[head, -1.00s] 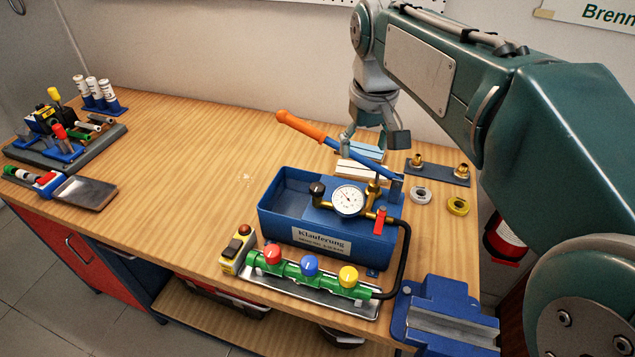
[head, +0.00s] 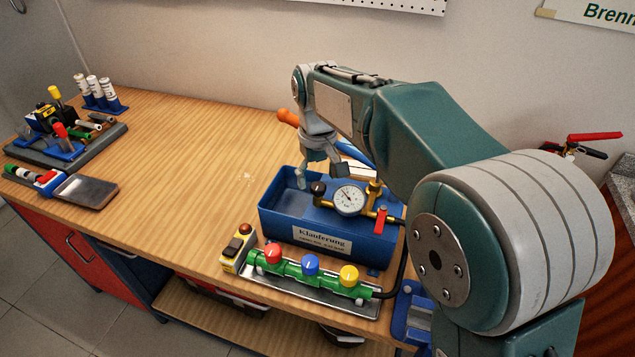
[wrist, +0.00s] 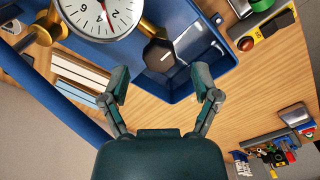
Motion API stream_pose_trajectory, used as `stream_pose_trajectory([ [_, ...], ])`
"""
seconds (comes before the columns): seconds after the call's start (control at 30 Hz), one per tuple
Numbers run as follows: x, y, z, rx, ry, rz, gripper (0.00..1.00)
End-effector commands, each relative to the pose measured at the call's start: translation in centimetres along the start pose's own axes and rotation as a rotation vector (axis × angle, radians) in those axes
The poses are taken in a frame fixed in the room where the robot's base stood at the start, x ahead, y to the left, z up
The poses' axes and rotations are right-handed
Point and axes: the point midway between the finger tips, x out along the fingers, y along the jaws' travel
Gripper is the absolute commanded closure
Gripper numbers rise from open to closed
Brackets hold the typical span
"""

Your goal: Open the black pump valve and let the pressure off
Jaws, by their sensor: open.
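The black pump valve (head: 318,188) is a dark knob on the brass fitting to the left of the round pressure gauge (head: 349,200), on the blue test pump (head: 281,214). In the wrist view the black valve knob (wrist: 160,55) lies just beyond and between the fingertips, with the gauge (wrist: 100,14) to its upper left. My gripper (head: 321,175) is open and empty above and behind the knob, fingers pointing down; the wrist view shows both fingers of my gripper (wrist: 160,84) spread wide. The knob looks untouched. The gauge reading is too small to tell.
An orange pump handle (head: 288,117) stands behind, partly hidden by my arm. A red lever (head: 381,217) sits right of the gauge. A green manifold with red, blue and yellow knobs (head: 311,264) lies in front.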

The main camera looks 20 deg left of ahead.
Motion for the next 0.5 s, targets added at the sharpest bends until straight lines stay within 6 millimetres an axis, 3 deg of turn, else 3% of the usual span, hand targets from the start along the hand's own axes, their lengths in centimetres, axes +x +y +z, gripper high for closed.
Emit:
stream_pose_trajectory([
  [0.2, 2.0, 0.0, 0.0, 0.0, 0.0, 0.0, 0.21],
  [0.47, 2.1, 0.1, 0.0, 0.0, 0.001, 0.0, 0.21],
  [0.5, 2.1, 0.1, 0.0, 0.0, 0.001, 0.0, 0.29],
])
